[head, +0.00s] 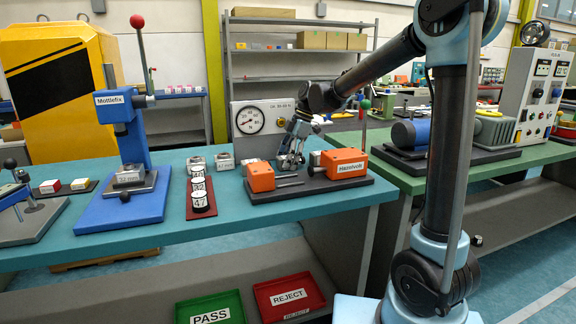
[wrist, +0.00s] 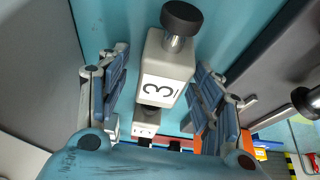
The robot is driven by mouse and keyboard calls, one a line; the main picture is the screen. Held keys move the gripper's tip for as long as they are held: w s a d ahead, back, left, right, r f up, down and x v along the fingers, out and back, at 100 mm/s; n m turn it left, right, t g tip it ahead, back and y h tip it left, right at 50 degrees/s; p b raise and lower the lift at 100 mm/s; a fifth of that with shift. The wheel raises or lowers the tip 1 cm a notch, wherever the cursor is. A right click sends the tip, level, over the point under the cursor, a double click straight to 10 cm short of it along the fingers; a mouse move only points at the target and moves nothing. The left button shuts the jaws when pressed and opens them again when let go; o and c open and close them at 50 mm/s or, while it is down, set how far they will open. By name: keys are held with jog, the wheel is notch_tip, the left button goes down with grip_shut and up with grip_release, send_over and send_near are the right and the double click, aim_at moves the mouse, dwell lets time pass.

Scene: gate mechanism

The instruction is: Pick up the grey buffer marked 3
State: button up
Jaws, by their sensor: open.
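The grey buffer (wrist: 167,68) marked 3 shows in the wrist view as a grey block with a white label and a black round cap on a metal stem. It lies between the two fingers of my gripper (wrist: 163,75), with a visible gap to each finger. My gripper is open and not closed on it. In the head view my gripper (head: 291,150) is low over the teal bench (head: 245,212), in front of the gauge panel and behind the orange vise. The buffer cannot be made out clearly there.
The orange Hazelvolt vise (head: 343,163) stands close in front of my gripper. The gauge box (head: 250,119) is right behind it. A red strip (head: 200,208) with white marked pieces lies to the left, near the blue Mottlefix press (head: 137,135). Green PASS (head: 195,303) and red REJECT (head: 268,307) trays sit below.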

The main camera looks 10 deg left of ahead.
jog(key=shift+c, duration=0.2)
jog(key=c, duration=1.3)
jog(key=shift+r, duration=0.15)
